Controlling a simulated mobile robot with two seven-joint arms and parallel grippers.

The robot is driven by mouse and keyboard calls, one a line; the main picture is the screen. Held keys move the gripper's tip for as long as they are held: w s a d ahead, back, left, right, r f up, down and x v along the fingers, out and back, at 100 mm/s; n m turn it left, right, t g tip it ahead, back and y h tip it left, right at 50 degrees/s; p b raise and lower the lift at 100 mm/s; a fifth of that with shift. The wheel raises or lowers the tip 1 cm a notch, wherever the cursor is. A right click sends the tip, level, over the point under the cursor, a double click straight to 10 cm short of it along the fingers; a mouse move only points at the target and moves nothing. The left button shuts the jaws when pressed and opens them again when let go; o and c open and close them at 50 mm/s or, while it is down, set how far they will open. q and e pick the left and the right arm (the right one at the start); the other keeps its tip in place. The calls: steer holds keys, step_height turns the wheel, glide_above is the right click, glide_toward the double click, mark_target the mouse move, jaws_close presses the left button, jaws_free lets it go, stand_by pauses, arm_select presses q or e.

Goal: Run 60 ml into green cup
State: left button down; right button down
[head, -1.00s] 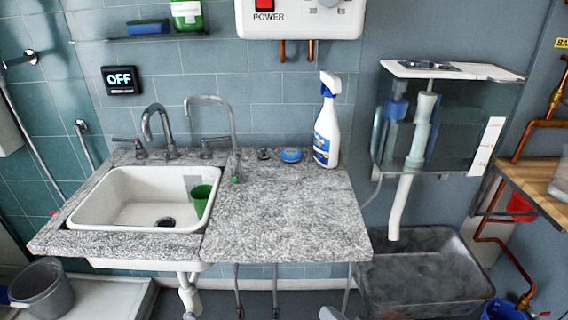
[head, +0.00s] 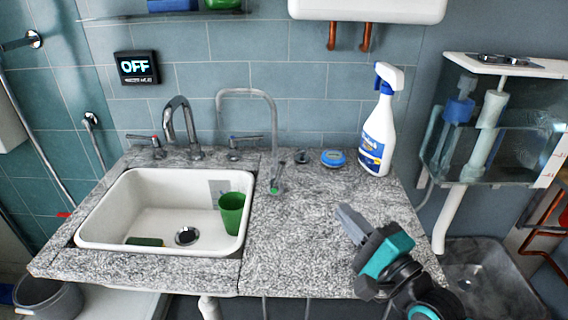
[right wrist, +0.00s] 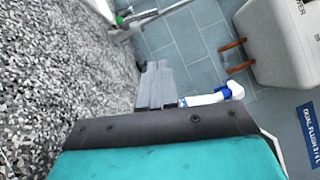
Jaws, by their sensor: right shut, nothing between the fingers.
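The green cup (head: 232,213) stands in the white sink (head: 110,215), against the sink's right side. A thin gooseneck tap (head: 273,120) rises from the counter just right of the sink; a small green part (head: 275,189) is at its base. It also shows at the top of the right wrist view (right wrist: 150,18). A larger curved tap (head: 182,125) stands behind the sink between two levers. My right gripper (head: 347,217) is shut and empty over the right part of the counter, apart from the taps and cup. My left gripper is out of view.
A spray bottle (head: 378,125) and a blue round object (head: 333,158) stand at the back of the counter (head: 300,250). A wall display (head: 137,68) reads OFF. A clear tank (head: 500,130) hangs at the right. The counter's middle is clear.

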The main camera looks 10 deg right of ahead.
steer(key=shift+w+a, duration=0.1)
steer(key=shift+w, duration=0.25)
glide_toward(278, 175)
steer(key=w+d, duration=0.1)
steer(key=w+d+r, duration=0.1)
steer(key=w, duration=0.1)
steer(key=w+d+r, duration=0.1)
steer(key=shift+w+d+r, duration=0.1)
steer(key=shift+w+d, duration=0.15)
steer(key=shift+d, duration=0.1)
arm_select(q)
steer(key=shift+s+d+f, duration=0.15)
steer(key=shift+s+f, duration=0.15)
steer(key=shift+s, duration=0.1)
arm_select(e)
steer(key=a, duration=0.1)
steer(key=w+a, duration=0.1)
steer(key=a+r, duration=0.1)
steer(key=shift+w+a, duration=0.25)
steer(key=shift+w, duration=0.15)
